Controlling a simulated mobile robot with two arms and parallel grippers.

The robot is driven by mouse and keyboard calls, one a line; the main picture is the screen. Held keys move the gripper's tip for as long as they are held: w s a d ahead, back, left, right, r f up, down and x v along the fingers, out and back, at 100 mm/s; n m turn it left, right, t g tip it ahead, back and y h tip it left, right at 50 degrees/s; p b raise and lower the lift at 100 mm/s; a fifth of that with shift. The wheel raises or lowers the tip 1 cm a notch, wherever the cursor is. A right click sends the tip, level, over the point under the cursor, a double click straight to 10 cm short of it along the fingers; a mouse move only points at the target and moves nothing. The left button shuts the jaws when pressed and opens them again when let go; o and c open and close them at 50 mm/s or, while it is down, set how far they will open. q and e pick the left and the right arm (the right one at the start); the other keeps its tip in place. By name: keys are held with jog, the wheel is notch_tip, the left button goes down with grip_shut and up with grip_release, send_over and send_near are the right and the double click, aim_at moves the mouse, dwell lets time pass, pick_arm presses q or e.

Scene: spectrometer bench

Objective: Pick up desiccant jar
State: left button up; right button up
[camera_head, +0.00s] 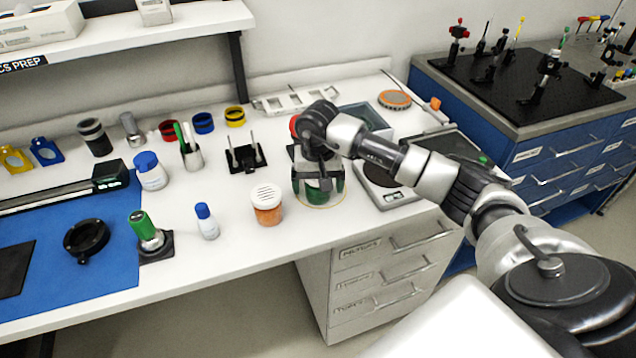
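A jar with orange contents and a white perforated lid (267,204), which looks like the desiccant jar, stands upright near the bench's front edge. My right gripper (318,184) points down just to its right, apart from it. Its dark fingers are spread on either side of a green container with a pale top (318,192), which stands on a round tan-rimmed mat. The gripper hides much of this container, and I cannot tell whether the fingers touch it. My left gripper is out of view.
A small blue-capped bottle (207,222) and a green-handled tool (145,230) stand left of the orange jar. A black post mount (244,158) is behind it. A scale (384,193) lies right of the gripper. Bare bench lies in front.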

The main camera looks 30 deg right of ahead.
jog(key=c, duration=0.9)
jog(key=shift+r, duration=0.1)
